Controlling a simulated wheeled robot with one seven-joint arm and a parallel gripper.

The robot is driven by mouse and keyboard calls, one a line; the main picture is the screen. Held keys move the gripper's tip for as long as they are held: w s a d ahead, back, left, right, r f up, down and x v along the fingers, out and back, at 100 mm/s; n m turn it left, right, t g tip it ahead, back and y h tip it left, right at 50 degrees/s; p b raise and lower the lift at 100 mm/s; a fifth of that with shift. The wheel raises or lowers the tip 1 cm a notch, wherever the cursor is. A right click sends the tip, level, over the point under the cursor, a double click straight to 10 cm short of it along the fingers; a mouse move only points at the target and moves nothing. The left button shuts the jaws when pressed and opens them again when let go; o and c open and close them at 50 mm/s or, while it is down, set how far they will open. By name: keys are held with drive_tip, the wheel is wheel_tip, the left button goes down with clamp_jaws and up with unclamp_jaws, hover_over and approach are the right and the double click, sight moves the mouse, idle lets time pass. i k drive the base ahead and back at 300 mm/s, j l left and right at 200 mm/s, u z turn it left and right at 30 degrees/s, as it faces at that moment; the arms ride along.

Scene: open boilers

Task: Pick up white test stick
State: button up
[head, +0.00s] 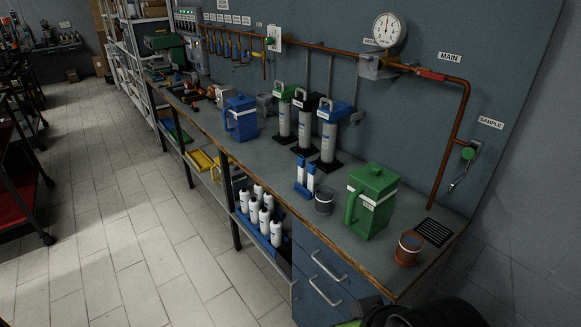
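Two slim white-and-blue upright pieces (305,178) stand side by side on the workbench (265,172), left of the green jug. They look like test sticks in a blue holder, but they are too small to tell for sure. A small grey cup (324,202) stands just right of and in front of them. No separate, plainly white stick can be made out. My gripper is not in view, and nothing touches the white-and-blue pieces.
A green lidded jug (372,202), a copper-coloured cup (408,248) and a black grate (434,232) are at the near right. Several filter columns (328,138) and a blue jug (241,118) stand behind. White bottles (265,217) fill a lower shelf. The tiled floor (120,220) left is clear.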

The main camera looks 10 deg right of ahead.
sight(300, 160)
drive_tip(key=i+j+z, duration=0.3)
drive_tip(key=j, duration=0.35)
drive_tip(key=i+j+z, duration=0.1)
drive_tip(key=i+j, duration=0.15)
drive_tip(key=j, duration=0.15)
drive_tip(key=i+j+z, duration=0.15)
drive_tip(key=j, duration=0.2)
drive_tip(key=i+j+z, duration=0.15)
drive_tip(key=j, duration=0.25)
drive_tip(key=i+j+z, duration=0.15)
drive_tip(key=j, duration=0.25)
drive_tip(key=i+j+z, duration=0.6)
drive_tip(key=i+j, duration=0.2)
drive_tip(key=i+z, duration=0.2)
drive_tip(key=i, duration=0.25)
